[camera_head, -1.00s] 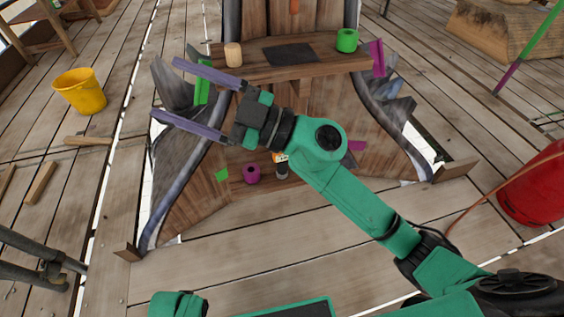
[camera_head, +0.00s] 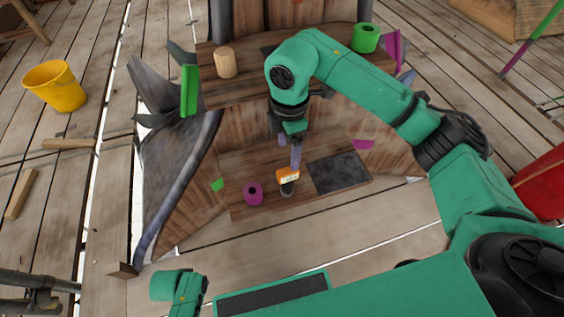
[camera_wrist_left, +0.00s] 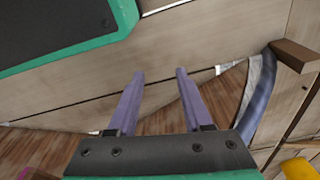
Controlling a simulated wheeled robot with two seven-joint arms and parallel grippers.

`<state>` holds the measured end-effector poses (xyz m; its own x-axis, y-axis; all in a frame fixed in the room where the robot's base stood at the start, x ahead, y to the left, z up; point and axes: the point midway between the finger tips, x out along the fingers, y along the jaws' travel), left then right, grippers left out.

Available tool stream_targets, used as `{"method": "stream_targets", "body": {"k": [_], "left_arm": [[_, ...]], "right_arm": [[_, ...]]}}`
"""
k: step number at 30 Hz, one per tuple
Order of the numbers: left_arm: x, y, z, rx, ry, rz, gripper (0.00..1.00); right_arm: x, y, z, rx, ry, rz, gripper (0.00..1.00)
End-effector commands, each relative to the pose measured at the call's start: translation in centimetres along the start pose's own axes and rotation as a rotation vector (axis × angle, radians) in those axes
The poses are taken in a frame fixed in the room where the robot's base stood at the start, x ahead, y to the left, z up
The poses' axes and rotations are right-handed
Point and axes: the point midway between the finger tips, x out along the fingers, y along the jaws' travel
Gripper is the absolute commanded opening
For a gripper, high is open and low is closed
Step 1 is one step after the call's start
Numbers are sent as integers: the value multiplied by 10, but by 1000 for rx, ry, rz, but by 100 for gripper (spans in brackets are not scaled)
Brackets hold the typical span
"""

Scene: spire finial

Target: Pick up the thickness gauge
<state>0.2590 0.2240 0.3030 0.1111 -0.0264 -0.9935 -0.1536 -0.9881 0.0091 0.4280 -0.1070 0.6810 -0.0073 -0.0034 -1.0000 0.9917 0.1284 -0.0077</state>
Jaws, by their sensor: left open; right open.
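What looks like the thickness gauge (camera_head: 287,177), a small item with an orange and white top and a dark grey lower part, stands on the lower wooden shelf (camera_head: 255,212). My right gripper (camera_head: 290,155) points down just above and behind it, its purple fingers open. One finger overlaps the gauge's top edge in the picture; I cannot tell whether they touch. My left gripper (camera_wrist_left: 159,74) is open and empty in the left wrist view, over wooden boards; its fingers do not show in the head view.
A magenta ring-like piece (camera_head: 253,193) stands left of the gauge, and a dark flat plate (camera_head: 338,172) lies to its right. The upper shelf (camera_head: 238,90) holds a wooden cylinder (camera_head: 225,63) and a green cylinder (camera_head: 366,38). A yellow bucket (camera_head: 55,86) stands at left.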

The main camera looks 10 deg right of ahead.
Motion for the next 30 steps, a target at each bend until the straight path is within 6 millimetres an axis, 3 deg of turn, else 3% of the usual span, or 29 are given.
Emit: {"method": "stream_targets", "body": {"k": [9,21,29,30], "left_arm": [[-21,6,-17,5,11,12,50],[-52,12,-31,13,21,26,50],[-57,12,-32,13,20,28,50],[-57,12,-32,13,20,27,50]], "right_arm": [[76,-1,-1,-2,2,-5,80],[140,6,1,-3,4,-4,80],[143,7,2,-4,3,-2,80],[143,7,2,-4,3,-2,65]]}}
